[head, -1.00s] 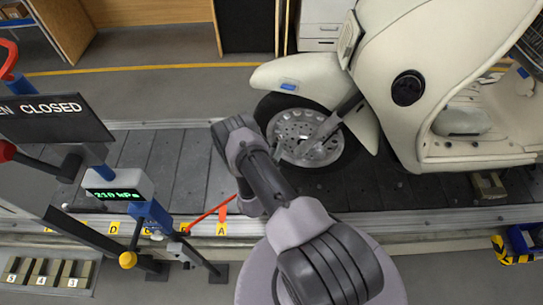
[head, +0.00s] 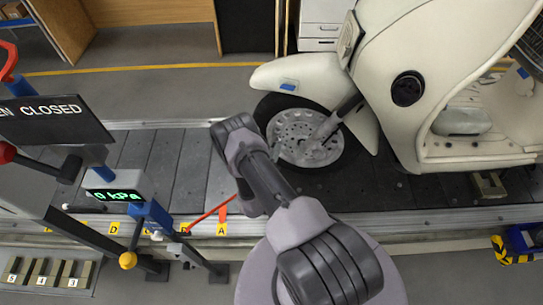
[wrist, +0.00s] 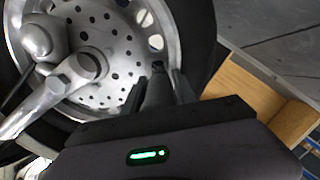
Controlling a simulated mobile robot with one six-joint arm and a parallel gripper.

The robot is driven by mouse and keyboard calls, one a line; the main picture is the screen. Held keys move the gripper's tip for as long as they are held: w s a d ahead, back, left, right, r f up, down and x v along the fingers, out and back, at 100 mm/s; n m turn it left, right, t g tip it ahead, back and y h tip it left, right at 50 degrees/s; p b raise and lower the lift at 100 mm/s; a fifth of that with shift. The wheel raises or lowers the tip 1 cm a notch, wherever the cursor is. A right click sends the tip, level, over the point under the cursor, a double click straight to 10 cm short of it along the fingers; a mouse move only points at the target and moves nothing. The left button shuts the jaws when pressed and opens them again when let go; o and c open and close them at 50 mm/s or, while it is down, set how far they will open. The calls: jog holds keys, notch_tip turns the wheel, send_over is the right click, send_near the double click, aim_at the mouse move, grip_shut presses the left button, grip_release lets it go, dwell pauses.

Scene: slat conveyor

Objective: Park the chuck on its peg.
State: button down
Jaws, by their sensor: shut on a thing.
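My gripper (wrist: 160,80) is shut on a dark, tapered piece that looks like the chuck (wrist: 156,90). The chuck's tip points at the silver, perforated wheel (wrist: 110,60). It is close to the inner edge of the rim, and I cannot tell whether it touches. In the head view my arm hides most of the gripper and the chuck. The peg cannot be made out with certainty. A gauge (head: 113,195) on the stand at the left reads 0 kPa in green.
A cream scooter (head: 400,40) stands on the slat conveyor (head: 180,175), its front wheel (head: 306,138) beside my arm. The stand carries a CLOSED sign (head: 52,112), a blue bracket (head: 150,213), a yellow knob (head: 128,260) and an orange pointer (head: 212,212) near label A. Bare slats lie left of the wheel.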

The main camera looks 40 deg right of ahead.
jog(key=shift+p+v, duration=1.5)
jog(key=shift+v, duration=1.45)
